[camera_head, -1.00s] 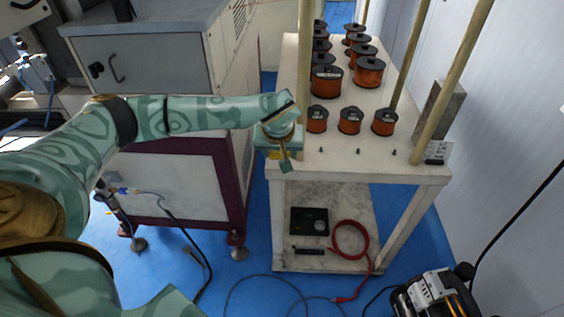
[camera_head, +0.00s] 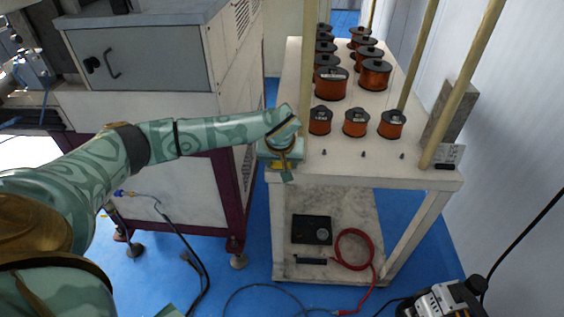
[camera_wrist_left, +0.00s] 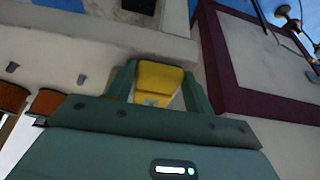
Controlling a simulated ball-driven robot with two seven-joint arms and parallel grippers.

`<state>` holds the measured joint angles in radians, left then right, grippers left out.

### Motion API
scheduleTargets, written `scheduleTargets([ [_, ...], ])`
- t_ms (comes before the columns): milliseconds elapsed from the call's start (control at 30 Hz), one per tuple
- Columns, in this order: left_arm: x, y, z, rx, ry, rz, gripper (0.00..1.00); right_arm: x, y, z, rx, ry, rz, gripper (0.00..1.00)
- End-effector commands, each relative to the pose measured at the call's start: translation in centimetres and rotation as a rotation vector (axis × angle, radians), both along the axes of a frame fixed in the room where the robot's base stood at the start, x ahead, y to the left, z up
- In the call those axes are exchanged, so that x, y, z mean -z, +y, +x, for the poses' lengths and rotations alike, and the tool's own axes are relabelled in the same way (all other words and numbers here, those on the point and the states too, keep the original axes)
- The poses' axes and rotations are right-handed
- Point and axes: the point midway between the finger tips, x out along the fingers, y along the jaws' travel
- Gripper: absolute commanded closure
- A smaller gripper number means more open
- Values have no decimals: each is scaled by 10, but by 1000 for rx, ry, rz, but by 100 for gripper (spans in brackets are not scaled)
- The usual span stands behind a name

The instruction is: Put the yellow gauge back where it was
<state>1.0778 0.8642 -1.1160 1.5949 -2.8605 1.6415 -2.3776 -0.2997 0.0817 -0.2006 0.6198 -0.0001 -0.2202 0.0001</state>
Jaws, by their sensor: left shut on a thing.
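The yellow gauge (camera_wrist_left: 157,80) sits between the two fingers of my left gripper in the left wrist view. My left gripper (camera_head: 282,165) is shut on it at the front left corner of the white cart (camera_head: 355,170). In the head view only a little yellow shows there, and the gripper hides most of the gauge. I cannot tell whether the gauge touches the cart. My right gripper is not in view.
Several copper wire spools (camera_head: 330,84) stand on the cart top, with a row of small pegs (camera_head: 363,154) in front. Tan posts (camera_head: 462,85) rise from the cart. A black device (camera_head: 312,229) and a red cable (camera_head: 353,249) lie on the lower shelf. A grey cabinet (camera_head: 140,62) stands left.

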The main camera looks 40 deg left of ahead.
Motion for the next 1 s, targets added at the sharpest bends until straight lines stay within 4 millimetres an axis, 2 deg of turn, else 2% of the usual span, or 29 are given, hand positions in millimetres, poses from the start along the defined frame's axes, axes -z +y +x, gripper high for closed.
scheduleTargets([
  [100, 1, 0, 0, 0, -2, 0, 78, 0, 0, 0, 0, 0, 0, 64],
  [133, 2, 0, 0, 0, -1, 1, 45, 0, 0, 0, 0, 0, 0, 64],
  [200, 2, 0, 0, 0, -1, 1, 26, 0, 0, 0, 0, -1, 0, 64],
  [467, 2, 0, 0, 0, -1, 1, 26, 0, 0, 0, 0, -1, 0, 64],
  [567, -4, 0, -1, -1, -2, -1, 26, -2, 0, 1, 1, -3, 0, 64],
  [1000, -95, -19, -31, 1, -6, 0, 26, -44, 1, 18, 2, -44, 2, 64],
])
